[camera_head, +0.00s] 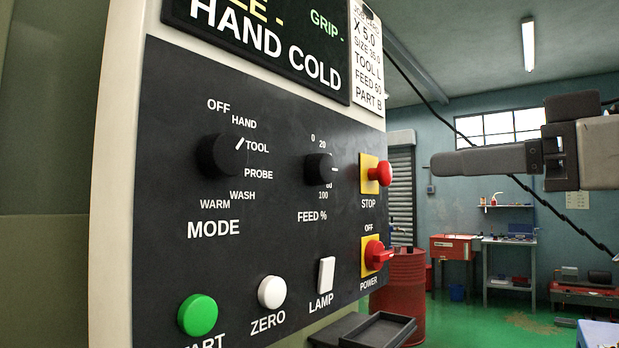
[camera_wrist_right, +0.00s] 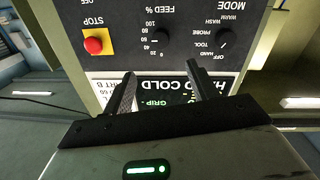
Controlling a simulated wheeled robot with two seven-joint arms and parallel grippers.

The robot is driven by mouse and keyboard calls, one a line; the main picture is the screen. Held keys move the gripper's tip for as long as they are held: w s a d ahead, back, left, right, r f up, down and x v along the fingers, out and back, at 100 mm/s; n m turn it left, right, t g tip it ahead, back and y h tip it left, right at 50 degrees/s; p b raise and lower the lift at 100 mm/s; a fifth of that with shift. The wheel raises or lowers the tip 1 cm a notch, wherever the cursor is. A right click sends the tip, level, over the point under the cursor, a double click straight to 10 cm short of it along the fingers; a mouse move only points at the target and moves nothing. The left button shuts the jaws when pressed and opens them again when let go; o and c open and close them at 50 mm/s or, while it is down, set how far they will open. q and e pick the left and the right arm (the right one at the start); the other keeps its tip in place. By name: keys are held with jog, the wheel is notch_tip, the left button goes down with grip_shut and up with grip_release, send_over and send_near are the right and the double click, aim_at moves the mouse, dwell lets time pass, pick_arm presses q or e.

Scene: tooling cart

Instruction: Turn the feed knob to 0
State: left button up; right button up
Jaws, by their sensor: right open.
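The feed knob (camera_head: 319,169) is a small black dial on the dark panel, above the label FEED %. Its white mark points right, between the 20 and 80 marks; the middle numbers are hidden behind it in the head view. In the right wrist view the knob (camera_wrist_right: 163,41) shows upside down with its scale on the left. My right gripper (camera_head: 436,165) is at the right, apart from the panel, its fingers pointing left. In the wrist view its two fingers (camera_wrist_right: 160,76) are spread with nothing between them. My left gripper is not in view.
The mode knob (camera_head: 222,156) is left of the feed knob. The red stop button (camera_head: 381,173) and red power switch (camera_head: 378,254) stick out at the right. Start (camera_head: 198,314), zero (camera_head: 271,292) and lamp (camera_head: 326,275) controls are below. A dark display (camera_head: 262,45) is above.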

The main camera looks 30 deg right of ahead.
jog(key=p, duration=0.2)
send_near(329, 170)
jog(key=p+x, duration=0.1)
jog(key=x, duration=0.6)
jog(key=shift+a+r, duration=0.1)
jog(key=shift+a, duration=0.05)
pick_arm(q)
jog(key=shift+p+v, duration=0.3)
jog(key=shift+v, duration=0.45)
pick_arm(e)
jog(key=shift+w+a, duration=0.2)
jog(key=shift+w, duration=0.45)
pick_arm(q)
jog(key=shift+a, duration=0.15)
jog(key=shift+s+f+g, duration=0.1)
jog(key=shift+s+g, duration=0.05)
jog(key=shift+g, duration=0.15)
pick_arm(e)
jog(key=c, duration=1)
